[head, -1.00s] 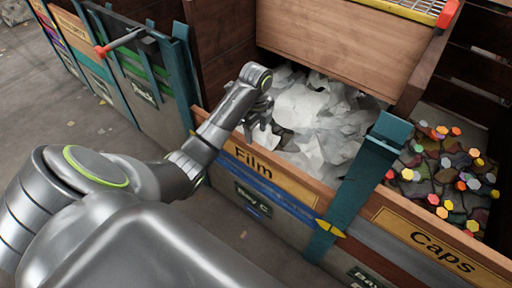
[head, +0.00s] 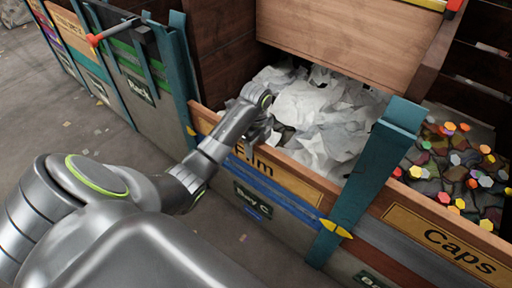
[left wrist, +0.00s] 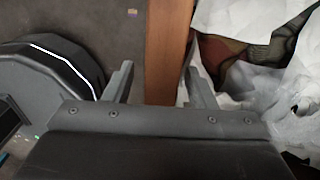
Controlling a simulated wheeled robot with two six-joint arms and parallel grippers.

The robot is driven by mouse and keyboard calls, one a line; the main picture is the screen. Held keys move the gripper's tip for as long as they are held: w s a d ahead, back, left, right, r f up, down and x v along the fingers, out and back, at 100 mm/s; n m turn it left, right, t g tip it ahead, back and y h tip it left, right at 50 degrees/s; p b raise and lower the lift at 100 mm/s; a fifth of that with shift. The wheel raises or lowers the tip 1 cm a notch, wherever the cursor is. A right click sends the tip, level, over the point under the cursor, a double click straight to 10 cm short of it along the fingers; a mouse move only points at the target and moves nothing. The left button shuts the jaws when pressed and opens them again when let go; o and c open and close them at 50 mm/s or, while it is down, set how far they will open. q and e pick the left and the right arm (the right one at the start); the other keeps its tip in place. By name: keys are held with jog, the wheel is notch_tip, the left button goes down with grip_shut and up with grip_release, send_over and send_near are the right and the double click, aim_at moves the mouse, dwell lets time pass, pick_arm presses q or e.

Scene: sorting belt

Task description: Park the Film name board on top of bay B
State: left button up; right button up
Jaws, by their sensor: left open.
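The Film name board (head: 297,183), wooden with a yellow label, stands across the front of the bay marked Bay C, between teal posts. My left gripper (head: 262,138) is at the board's top edge, near its left end, partly hiding the word Film. In the left wrist view, my left gripper (left wrist: 160,72) is open, with the board's brown top edge (left wrist: 168,40) running between its fingers. No grip on it shows. The Caps bay to the right has a plate (head: 372,280) cut off by the picture edge; its letter cannot be read. My right gripper is not in view.
White film scraps (head: 325,110) fill the bay behind the board. A teal post (head: 365,180) with a yellow catch separates it from the Caps board (head: 450,245). Colored caps (head: 460,175) lie behind that. A red-tipped lever (head: 110,32) sticks out at upper left.

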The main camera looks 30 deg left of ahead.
pick_arm(q)
jog(key=shift+f, duration=0.1)
grip_shut()
dwell(0.3)
dwell(1.0)
dwell(0.4)
dwell(1.2)
